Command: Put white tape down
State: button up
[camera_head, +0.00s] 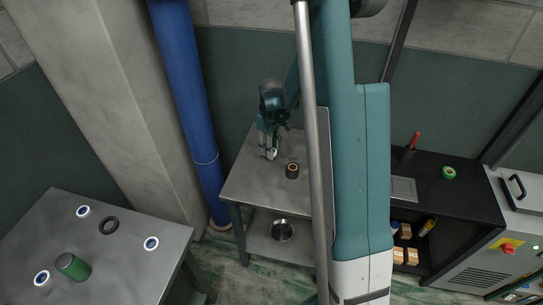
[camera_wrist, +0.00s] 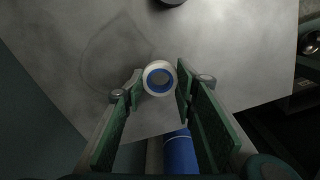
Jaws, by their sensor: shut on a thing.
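My gripper (camera_wrist: 158,82) is shut on the white tape (camera_wrist: 160,64), a white ring with a blue core, held between the two green-padded fingers near their tips. In the head view my gripper (camera_head: 269,153) is over the far left part of the small grey metal table (camera_head: 247,190), with the white tape (camera_head: 271,155) small and partly hidden at its tips. I cannot tell whether the tape touches the table top.
A dark roll (camera_head: 292,170) stands on the same table, to the right and nearer the camera. A blue pipe (camera_head: 190,100) rises behind the left edge. The left table (camera_head: 120,275) bears three white-and-blue rolls, a black ring (camera_head: 109,225) and a green cylinder (camera_head: 73,266).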

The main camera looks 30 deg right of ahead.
jog(key=shift+f, duration=0.2)
jog(key=shift+f, duration=1.75)
jog(key=shift+f+b, duration=0.2)
jog(key=shift+b, duration=0.1)
jog(key=o, duration=0.7)
jog(key=shift+r, duration=0.25)
jog(key=shift+r+p, duration=0.6)
jog(key=shift+r, duration=5.35)
jog(key=shift+r, duration=0.1)
